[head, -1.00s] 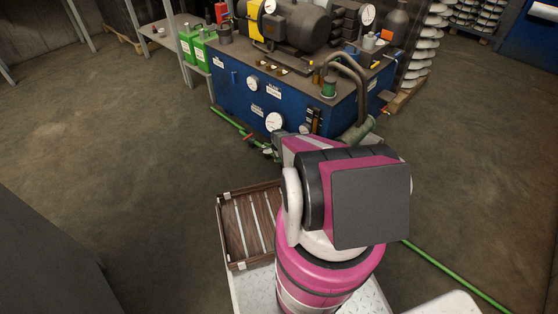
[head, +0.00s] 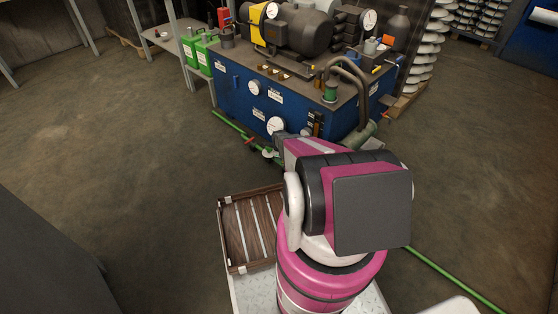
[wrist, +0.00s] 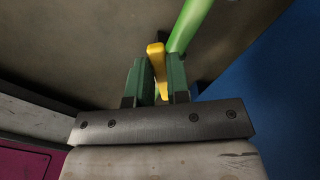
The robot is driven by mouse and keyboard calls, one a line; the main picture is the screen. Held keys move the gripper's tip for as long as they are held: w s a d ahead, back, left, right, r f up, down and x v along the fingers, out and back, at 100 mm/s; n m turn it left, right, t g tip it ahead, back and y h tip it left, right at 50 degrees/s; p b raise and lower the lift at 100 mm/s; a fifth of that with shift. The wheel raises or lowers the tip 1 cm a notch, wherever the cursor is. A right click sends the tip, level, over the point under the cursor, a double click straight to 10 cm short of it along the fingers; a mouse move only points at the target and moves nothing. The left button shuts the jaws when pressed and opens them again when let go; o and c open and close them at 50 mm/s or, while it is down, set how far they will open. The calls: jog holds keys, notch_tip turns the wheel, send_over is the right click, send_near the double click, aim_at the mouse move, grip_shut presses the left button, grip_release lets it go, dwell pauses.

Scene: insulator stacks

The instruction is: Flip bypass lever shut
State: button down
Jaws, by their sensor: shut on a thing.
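A yellow lever (wrist: 156,58), which looks like the bypass lever, stands between the green-padded fingers of my gripper (wrist: 155,76) in the wrist view. The fingers are shut on it, and its upper end sticks out past the fingertips. A bright green pipe (wrist: 188,24) runs close beside the lever, to its right. In the head view my arm and wrist hide most of the gripper, low in front of the blue hydraulic unit (head: 236,94). I cannot make out the yellow lever there.
The blue unit carries gauges, a motor (head: 300,30) and a curved hose (head: 356,76). A green pipe (head: 228,122) with a red handle (head: 250,141) runs along the floor. A wooden slatted tray (head: 232,240) lies beside my arm. Open floor lies left.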

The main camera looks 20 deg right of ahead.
dwell(0.3)
jog(key=c, duration=1.1)
grip_release()
jog(key=s+n, duration=0.5)
jog(key=n, duration=0.7)
jog(key=s+a+r+n, duration=0.2)
jog(key=s+r, duration=0.1)
jog(key=r, duration=0.7)
jog(key=s+a+r+n, duration=0.2)
jog(key=s+a+r, duration=0.1)
jog(key=r, duration=0.7)
jog(key=s+a+r+n, duration=0.2)
jog(key=r, duration=0.8)
jog(key=shift+s+a+r, duration=0.2)
jog(key=shift+s+r, duration=0.1)
jog(key=shift+s, duration=0.1)
